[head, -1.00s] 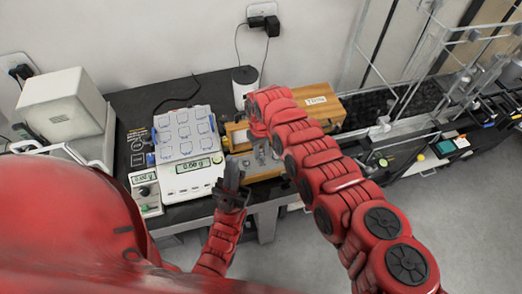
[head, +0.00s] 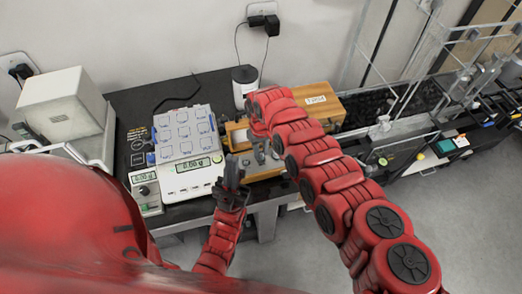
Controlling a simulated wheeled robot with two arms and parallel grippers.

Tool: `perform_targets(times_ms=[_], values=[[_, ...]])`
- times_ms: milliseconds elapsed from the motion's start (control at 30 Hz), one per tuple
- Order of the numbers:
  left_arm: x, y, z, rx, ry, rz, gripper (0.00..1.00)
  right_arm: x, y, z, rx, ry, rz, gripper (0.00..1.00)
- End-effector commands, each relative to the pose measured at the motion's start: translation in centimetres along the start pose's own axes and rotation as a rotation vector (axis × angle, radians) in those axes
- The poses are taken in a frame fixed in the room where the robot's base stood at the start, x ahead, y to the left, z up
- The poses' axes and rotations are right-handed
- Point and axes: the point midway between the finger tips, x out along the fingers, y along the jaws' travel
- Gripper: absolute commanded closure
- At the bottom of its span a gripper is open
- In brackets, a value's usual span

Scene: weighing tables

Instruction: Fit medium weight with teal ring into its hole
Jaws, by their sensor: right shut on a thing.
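My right gripper (head: 266,154) points down over the front of the wooden weight block (head: 277,170), beneath my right wrist. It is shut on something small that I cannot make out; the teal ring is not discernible. The hole is hidden or too small to tell. My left gripper (head: 232,172) points up just left of the block, in front of the balance's right edge. Its fingers look close together, but I cannot tell whether they are shut.
Behind are a wooden box (head: 322,104) with a label and a white cylinder (head: 245,78). A grey-white instrument (head: 62,103) stands far left. Glassware and a metal frame fill the right.

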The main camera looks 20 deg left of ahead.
Motion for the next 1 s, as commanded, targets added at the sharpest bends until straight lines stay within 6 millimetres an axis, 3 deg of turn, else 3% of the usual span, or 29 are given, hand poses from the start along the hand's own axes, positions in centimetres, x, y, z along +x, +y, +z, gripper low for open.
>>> perform_targets(times_ms=[1000], values=[[-2.1, 0.1, 0.4, 0.0, 0.0, 0.0, 1.0, 2.2, 0.0, 0.0, 0.0, 0.0, 0.0, 1.0]])
